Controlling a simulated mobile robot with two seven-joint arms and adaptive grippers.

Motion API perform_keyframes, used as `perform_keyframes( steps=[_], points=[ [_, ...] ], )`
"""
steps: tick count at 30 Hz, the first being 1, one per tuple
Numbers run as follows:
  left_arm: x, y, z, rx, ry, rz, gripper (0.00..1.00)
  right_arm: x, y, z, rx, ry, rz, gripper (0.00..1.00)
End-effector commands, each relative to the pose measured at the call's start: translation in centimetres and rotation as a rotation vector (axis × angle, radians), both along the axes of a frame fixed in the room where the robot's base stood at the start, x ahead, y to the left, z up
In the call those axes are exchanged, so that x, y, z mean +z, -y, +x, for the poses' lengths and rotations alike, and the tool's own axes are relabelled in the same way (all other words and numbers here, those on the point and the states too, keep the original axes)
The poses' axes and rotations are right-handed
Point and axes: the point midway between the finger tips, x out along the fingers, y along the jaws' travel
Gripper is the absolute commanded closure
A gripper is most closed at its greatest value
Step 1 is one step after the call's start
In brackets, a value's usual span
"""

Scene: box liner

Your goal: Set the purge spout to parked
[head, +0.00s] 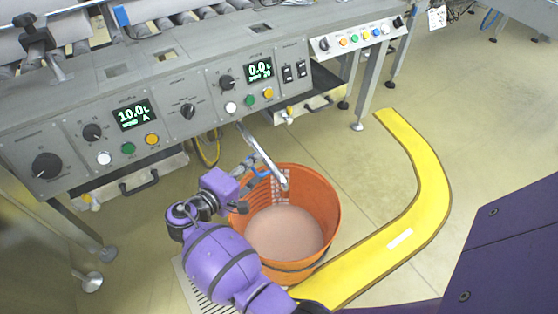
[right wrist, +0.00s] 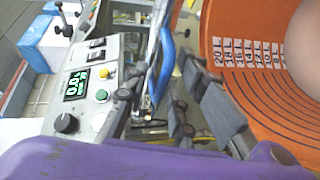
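The purge spout (head: 264,152) is a pale metal tube that slopes down from the grey panel. Its lower end (head: 284,184) hangs over the orange bucket (head: 334,214), which holds pinkish material. A blue handle-like part lies beside the tube; it shows larger in the right wrist view (right wrist: 166,62). My left gripper is not in view.
The control panel (head: 215,92) has knobs, coloured buttons and displays reading about 10.0 and 0.0. A yellow curved floor strip (head: 427,185) bends around the bucket's right side. A drawer-like tray with a handle (head: 140,182) sits under the panel.

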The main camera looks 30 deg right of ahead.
Motion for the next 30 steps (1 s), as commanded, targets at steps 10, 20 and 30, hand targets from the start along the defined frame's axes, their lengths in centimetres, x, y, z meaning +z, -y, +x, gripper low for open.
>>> perform_keyframes(
  steps=[10, 20, 30],
  points=[
    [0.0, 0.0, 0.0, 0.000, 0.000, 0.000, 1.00, 0.2, -0.1, 0.2, 0.000, 0.004, 0.001, 1.00],
    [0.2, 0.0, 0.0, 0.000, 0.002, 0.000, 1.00, 0.3, 0.1, 0.1, 0.008, 0.006, -0.001, 1.00],
    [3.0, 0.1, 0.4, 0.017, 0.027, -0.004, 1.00, 1.0, 3.2, -0.3, 0.154, 0.009, -0.006, 1.00]
  ],
)
